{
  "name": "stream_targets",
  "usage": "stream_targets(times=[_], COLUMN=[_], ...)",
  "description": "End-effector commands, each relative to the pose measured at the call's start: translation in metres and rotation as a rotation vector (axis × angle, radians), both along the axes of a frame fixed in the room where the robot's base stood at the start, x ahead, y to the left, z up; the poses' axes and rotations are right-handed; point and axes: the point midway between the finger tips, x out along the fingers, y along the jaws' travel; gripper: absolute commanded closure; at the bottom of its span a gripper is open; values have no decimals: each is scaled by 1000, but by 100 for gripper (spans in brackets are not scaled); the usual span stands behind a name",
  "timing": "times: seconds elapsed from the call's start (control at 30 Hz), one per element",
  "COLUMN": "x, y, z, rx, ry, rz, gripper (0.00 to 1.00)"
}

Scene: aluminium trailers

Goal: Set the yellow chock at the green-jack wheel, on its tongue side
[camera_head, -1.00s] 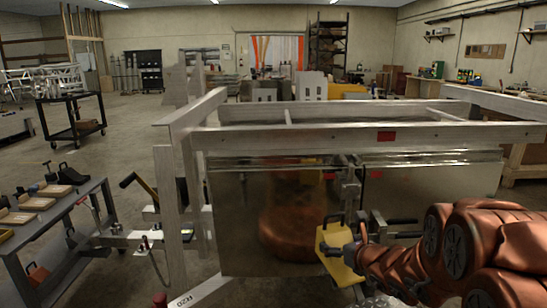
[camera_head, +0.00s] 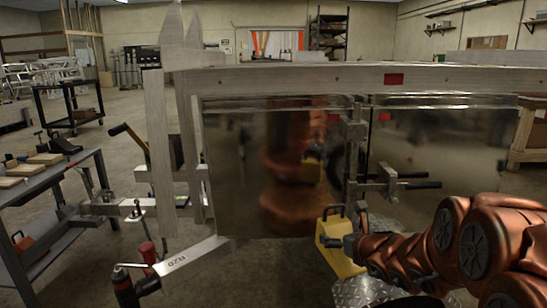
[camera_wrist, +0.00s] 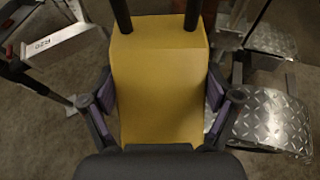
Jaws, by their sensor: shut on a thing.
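The yellow chock (camera_head: 335,243), a block with a black handle, is in my gripper (camera_head: 352,244), in front of the trailer's shiny side panel (camera_head: 275,190). In the wrist view the chock (camera_wrist: 160,85) fills the middle, and the fingers of my gripper (camera_wrist: 160,92) press on both its sides. It is held in the air. Diamond-plate fenders (camera_head: 365,292) lie just below and right of it, and one shows at the right of the wrist view (camera_wrist: 272,122). No wheel or green jack can be made out.
A grey bench (camera_head: 75,172) with tan blocks is at the left. Clamp handles (camera_head: 405,184) stick out above my arm. Floor between bench and panel is partly free.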

Motion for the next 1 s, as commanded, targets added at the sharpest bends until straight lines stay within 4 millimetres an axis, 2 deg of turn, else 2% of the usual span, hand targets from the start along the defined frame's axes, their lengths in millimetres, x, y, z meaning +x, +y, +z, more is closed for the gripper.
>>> stream_targets(times=[0.03,0.6,0.8,1.0], x=[1,5,5,5], y=[0,-2,-3,-3], z=[-19,-120,-142,-149], rx=[1,0,-2,-3], ry=[-4,-8,-8,-7], rz=[0,-4,-6,-7], gripper=[75,75,75,75])
